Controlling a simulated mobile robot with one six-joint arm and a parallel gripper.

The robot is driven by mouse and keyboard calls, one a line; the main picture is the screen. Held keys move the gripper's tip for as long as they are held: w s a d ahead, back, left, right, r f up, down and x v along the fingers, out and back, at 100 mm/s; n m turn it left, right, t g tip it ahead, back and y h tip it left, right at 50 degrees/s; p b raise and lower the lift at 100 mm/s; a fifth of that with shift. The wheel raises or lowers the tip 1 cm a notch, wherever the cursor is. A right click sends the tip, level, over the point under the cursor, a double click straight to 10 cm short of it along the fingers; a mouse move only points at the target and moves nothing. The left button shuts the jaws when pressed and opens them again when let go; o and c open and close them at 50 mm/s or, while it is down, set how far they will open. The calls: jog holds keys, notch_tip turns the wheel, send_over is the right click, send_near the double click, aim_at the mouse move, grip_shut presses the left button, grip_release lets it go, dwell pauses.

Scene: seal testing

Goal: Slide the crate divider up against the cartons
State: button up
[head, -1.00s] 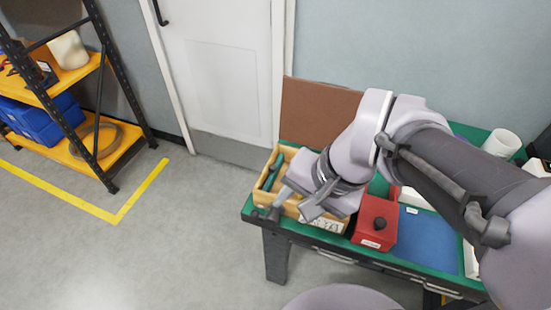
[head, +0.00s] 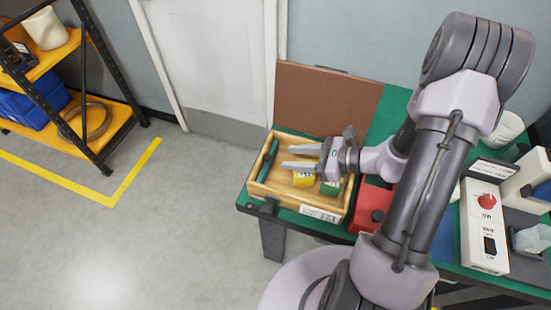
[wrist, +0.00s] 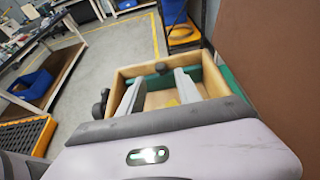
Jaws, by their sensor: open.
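The wooden crate (head: 255,187) sits on the left end of the green bench. The crate divider, a dark teal bar (head: 268,160), stands near the crate's left end, with bare floor between it and the cartons. A yellow carton (head: 303,180) and a green carton (head: 331,187) stand in the right part, near the front wall. My gripper (head: 286,157) is open and empty over the crate, fingers pointing left toward the divider and apart from it.
A brown board (head: 325,100) stands upright behind the crate. A red box (head: 369,210) is just right of it, partly hidden by my arm. White boxes (head: 484,225) stand farther right.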

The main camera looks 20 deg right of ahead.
aim_at(268, 156)
jog(key=b+x, duration=0.1)
jog(key=x, duration=0.5)
jog(key=shift+c, duration=0.3)
grip_shut()
dwell(1.0)
